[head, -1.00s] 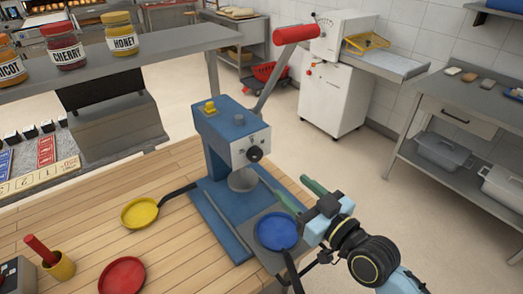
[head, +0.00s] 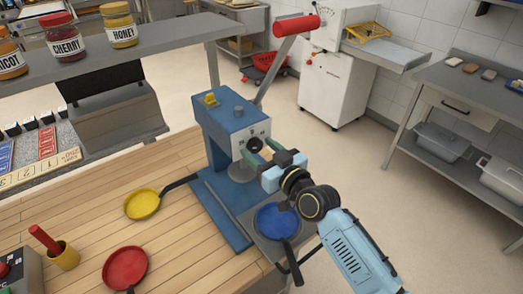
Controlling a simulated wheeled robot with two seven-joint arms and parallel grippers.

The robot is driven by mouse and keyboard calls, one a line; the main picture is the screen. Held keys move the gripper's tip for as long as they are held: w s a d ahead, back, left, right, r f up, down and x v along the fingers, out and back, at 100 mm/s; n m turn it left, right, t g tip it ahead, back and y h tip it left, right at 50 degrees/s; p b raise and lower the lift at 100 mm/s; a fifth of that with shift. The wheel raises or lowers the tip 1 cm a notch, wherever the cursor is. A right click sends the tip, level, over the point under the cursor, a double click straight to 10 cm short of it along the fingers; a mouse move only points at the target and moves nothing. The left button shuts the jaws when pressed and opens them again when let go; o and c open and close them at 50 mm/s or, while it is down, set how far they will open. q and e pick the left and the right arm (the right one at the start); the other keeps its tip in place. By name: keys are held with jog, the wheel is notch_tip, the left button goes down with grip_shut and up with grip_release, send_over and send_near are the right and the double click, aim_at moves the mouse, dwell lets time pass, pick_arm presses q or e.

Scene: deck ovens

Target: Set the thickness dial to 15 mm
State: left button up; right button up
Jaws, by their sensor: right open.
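The thickness dial is a black round knob (head: 254,145) on the pale front plate of the blue press machine (head: 222,127). The marks around the knob are too small to read. My right gripper (head: 256,151) is open, with its two green fingers pointing at the knob and their tips close to it. I cannot tell whether the fingertips touch the knob. Part of the front plate is hidden behind the fingers. My left gripper is not in view.
A long lever with a red handle (head: 296,26) rises behind the machine. A blue pan (head: 276,221) lies below my right gripper, with yellow (head: 142,204) and red (head: 125,268) pans on the wooden counter (head: 186,243). A shelf with jars (head: 65,36) stands at the left.

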jog(key=shift+c, duration=0.5)
jog(key=c, duration=0.9)
jog(key=shift+m, duration=0.4)
jog(key=m, duration=0.5)
jog(key=shift+p, duration=0.4)
jog(key=m, duration=0.6)
jog(key=o, duration=1)
